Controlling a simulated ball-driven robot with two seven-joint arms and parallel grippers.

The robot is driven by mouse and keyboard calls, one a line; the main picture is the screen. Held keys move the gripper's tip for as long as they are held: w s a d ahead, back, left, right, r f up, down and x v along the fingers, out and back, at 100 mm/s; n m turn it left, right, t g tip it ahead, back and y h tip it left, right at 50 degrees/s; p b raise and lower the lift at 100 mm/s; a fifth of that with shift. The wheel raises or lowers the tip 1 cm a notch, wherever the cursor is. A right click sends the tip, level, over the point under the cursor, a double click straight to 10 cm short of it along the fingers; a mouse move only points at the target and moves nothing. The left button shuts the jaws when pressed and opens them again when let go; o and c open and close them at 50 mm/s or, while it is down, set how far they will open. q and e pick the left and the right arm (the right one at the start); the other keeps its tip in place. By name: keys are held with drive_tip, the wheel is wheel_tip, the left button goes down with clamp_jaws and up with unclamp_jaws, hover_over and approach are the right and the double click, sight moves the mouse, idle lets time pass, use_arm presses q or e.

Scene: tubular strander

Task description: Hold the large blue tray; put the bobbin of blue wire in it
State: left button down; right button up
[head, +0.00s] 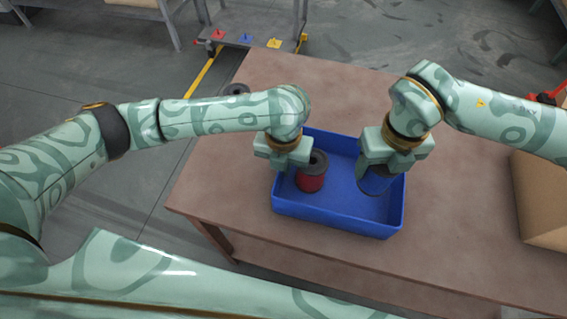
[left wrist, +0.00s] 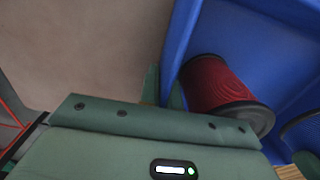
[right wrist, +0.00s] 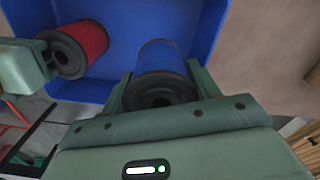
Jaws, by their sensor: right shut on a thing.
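The large blue tray (head: 335,220) lies on the brown table. My left gripper (head: 283,162) is at its left wall; in the left wrist view its fingers (left wrist: 163,92) sit close together on either side of that wall. The bobbin of blue wire (head: 375,182) is between the fingers of my right gripper (head: 376,170), inside the tray's outline on the right. In the right wrist view the blue bobbin (right wrist: 160,72) shows its dark end flange. Whether it touches the tray floor I cannot tell.
A bobbin of red wire (head: 312,172) stands in the tray's left part, beside my left gripper. A dark round item (head: 237,89) is at the table's far left corner. A cardboard box (head: 541,195) stands at the right. The table (head: 240,150) left of the tray is clear.

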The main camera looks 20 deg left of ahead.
drive_tip(key=shift+f, duration=3.15)
drive_tip(key=o, duration=1.3)
use_arm(q)
drive_tip(key=c, duration=1.5)
unclamp_jaws()
drive_tip(key=shift+c, duration=0.2)
use_arm(e)
wheel_tip(320, 180, up, 12)
